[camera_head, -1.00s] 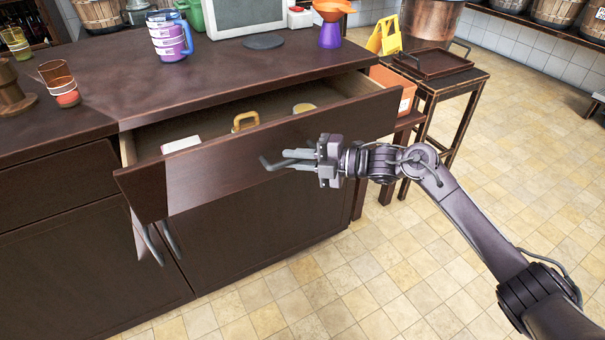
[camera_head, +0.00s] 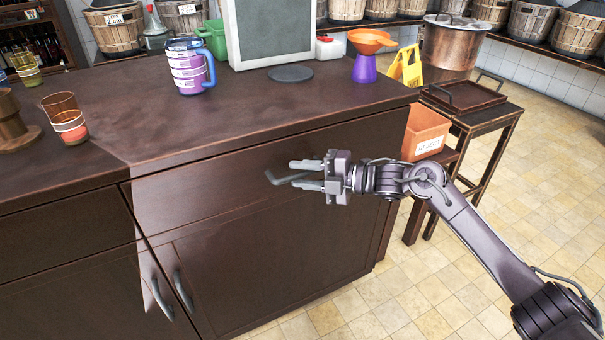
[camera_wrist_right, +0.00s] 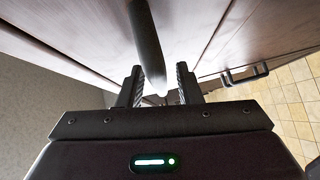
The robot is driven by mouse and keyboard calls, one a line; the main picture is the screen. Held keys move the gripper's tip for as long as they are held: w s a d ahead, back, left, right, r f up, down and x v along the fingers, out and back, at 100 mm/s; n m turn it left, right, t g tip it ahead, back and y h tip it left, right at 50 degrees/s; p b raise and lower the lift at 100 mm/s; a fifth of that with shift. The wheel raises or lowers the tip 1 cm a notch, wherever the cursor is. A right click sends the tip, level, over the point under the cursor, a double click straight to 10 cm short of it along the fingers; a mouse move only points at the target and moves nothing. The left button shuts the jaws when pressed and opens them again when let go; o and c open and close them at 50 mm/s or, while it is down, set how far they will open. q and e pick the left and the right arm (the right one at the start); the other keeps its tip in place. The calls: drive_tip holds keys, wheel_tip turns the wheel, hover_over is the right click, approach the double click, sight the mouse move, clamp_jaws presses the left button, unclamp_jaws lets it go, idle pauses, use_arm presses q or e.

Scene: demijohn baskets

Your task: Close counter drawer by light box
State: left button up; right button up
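The counter drawer (camera_head: 220,185) is the wide dark front under the countertop, below the light box (camera_head: 272,30), a grey panel in a pale frame. The drawer front sits flush with the counter, and no gap or interior shows. Its grey bar handle (camera_head: 277,178) sticks out at the front. My right gripper (camera_head: 305,175) is at the handle, with its fingers to either side of it. In the right wrist view the handle (camera_wrist_right: 148,45) runs between the open fingers (camera_wrist_right: 160,88), with a visible gap on one side. My left gripper is not in view.
On the countertop stand a purple-banded jug (camera_head: 188,70), an orange funnel on a purple base (camera_head: 366,65) and a dark round disc (camera_head: 290,73). An orange crate (camera_head: 425,132) and a dark side table (camera_head: 470,120) stand to the right. Tiled floor is clear in front.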

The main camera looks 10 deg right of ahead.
drive_tip(key=v, duration=0.7)
drive_tip(key=shift+d, duration=0.35)
